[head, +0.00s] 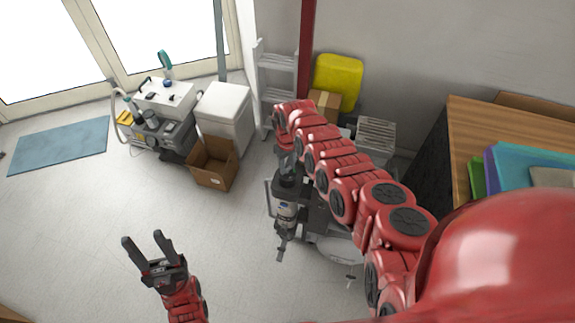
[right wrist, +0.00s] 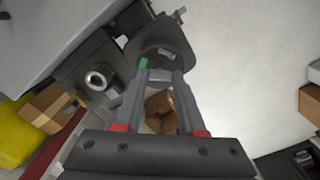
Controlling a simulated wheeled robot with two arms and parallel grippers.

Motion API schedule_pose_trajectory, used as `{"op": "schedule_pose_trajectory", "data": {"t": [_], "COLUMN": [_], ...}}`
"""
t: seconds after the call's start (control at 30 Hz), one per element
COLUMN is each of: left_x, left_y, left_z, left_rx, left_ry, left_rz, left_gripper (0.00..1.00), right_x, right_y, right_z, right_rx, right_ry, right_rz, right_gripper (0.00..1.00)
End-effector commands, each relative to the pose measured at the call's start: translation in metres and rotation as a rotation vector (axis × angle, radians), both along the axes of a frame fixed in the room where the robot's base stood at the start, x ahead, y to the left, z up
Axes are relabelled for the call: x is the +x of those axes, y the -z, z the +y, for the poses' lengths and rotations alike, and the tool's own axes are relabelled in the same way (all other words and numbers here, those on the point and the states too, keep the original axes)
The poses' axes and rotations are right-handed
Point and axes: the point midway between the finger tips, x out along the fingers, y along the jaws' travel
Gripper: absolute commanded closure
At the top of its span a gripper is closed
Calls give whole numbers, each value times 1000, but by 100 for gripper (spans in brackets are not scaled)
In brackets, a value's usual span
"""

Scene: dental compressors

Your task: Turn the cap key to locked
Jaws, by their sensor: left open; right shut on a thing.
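The compressor unit (head: 287,190) stands on the floor near the middle of the head view, a dark upright body with a pale label. My right arm reaches to its top. In the right wrist view, my right gripper (right wrist: 161,76) is at a dark round cap (right wrist: 158,45), shut on the grey cap key (right wrist: 160,75) between its fingertips. A small green mark (right wrist: 143,63) shows beside the left fingertip. The fingers partly hide the key, and I cannot tell its exact angle. My left gripper (head: 148,256) is open and empty over the floor at lower left.
An open cardboard box (head: 213,164), a white cabinet (head: 224,115) and a cart of equipment (head: 165,105) stand at the back left. A wooden table (head: 475,125) with folders is at right. The floor around my left gripper is clear.

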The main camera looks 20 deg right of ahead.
Motion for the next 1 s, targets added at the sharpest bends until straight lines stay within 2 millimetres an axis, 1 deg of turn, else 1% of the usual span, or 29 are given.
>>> {"op": "schedule_pose_trajectory", "data": {"t": [0.2,0.33,0.47,0.73,0.77,0.9,1.0], "left_x": [0,0,0,0,0,0,0], "left_y": [5,10,11,10,10,10,10], "left_z": [0,0,0,0,0,0,0], "left_rx": [0,0,0,0,0,0,0], "left_ry": [0,0,0,0,0,0,0], "left_rz": [0,0,0,0,0,0,0], "left_gripper": [50,50,50,50,50,50,50], "right_x": [1,-1,0,0,0,0,0], "right_y": [2,3,1,1,1,1,0], "right_z": [1,1,0,0,0,0,0], "right_rx": [0,0,-1,-1,-1,-1,-1], "right_ry": [178,254,285,286,286,285,285], "right_rz": [-4,1,0,1,1,1,0], "right_gripper": [100,100,100,100,56,31,30]}}
